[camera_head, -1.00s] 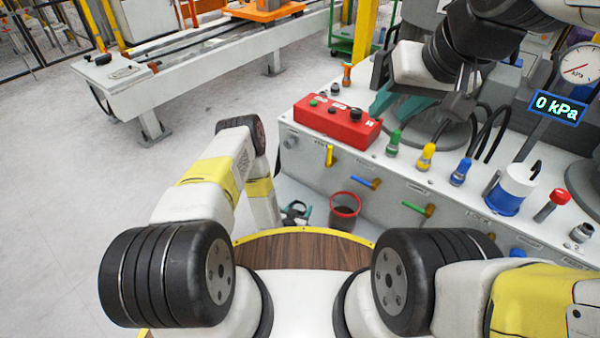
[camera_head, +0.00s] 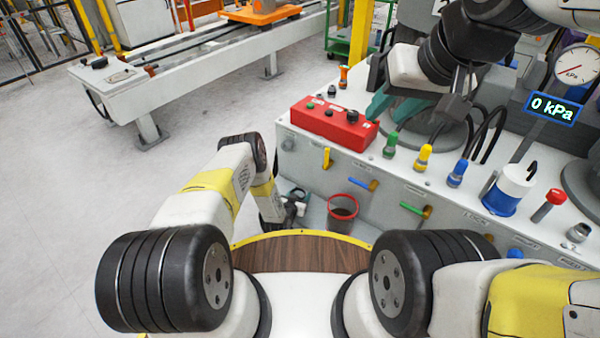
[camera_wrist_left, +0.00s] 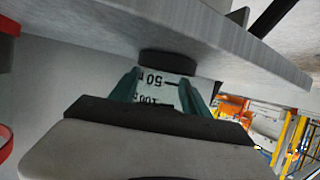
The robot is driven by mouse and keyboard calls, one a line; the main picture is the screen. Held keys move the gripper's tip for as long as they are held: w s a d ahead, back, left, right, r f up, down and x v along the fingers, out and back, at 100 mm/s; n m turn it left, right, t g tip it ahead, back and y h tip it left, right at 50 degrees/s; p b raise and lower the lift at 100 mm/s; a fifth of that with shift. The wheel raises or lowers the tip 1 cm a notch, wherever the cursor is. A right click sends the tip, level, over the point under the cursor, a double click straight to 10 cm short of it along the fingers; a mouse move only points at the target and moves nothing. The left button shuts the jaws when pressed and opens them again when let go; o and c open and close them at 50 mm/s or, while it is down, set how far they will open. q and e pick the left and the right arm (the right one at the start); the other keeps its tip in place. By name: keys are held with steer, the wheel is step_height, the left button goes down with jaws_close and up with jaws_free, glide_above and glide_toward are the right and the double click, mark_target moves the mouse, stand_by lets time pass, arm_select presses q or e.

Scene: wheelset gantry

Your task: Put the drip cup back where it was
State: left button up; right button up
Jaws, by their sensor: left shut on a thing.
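My left gripper (camera_head: 297,205) is low beside the bench front, left of the red-rimmed bin. In the left wrist view its two green fingers (camera_wrist_left: 170,92) are shut on the drip cup (camera_wrist_left: 155,88), a white cup with black "50" and "100" marks. The marks appear upside down in that view. A dark round part (camera_wrist_left: 167,63) sits at the cup's end, against or close to a grey slab (camera_wrist_left: 190,30); I cannot tell if they touch. In the head view only a small white bit of the cup (camera_head: 301,209) shows. My right gripper (camera_head: 393,104) is above the bench's back; its finger gap is unclear.
The bin (camera_head: 342,208) stands on the floor close to my left gripper. The bench (camera_head: 330,175) carries a red control box (camera_head: 333,124), coloured valves, a white-and-blue pot (camera_head: 508,190) and a gauge reading 0 kPa (camera_head: 553,107). The floor (camera_head: 80,230) at left is clear.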

arm_select(q)
steer(key=shift+f, duration=0.1)
steer(key=o, duration=1.5)
